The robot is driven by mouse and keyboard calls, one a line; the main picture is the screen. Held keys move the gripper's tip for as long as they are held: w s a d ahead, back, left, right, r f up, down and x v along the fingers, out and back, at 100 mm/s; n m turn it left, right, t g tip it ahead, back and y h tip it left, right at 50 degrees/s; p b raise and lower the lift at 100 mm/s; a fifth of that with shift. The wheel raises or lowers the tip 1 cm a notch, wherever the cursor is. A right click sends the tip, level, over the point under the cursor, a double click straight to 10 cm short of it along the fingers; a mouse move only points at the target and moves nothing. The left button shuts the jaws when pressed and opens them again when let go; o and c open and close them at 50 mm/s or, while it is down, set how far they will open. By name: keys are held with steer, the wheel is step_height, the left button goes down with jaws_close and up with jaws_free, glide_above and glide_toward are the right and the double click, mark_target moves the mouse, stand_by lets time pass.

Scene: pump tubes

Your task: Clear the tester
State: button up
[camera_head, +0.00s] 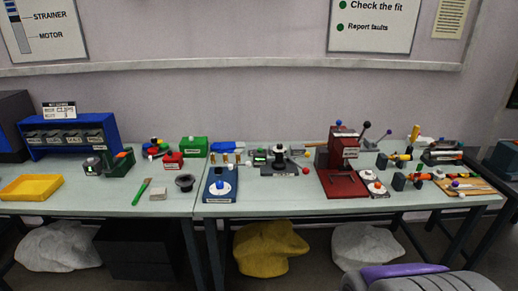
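I cannot tell for sure which device is the tester. A grey unit with a small green display (259,157) stands at the middle of the bench. Touching or close beside it is a dark device (280,163) on a grey base, with a black round part and a white top. Whether a tube or other part sits in it is too small to tell. A blue plate (220,188) with a white disc and blue knob lies at the bench's front edge. My gripper is not in view.
A red press (343,172) with levers stands right of the middle. A yellow tray (31,187) and blue bin rack (68,137) are at left. A green box (194,147) stands at the back. Assembled tubes and a wooden board (466,187) crowd the right. Bare bench lies front-centre.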

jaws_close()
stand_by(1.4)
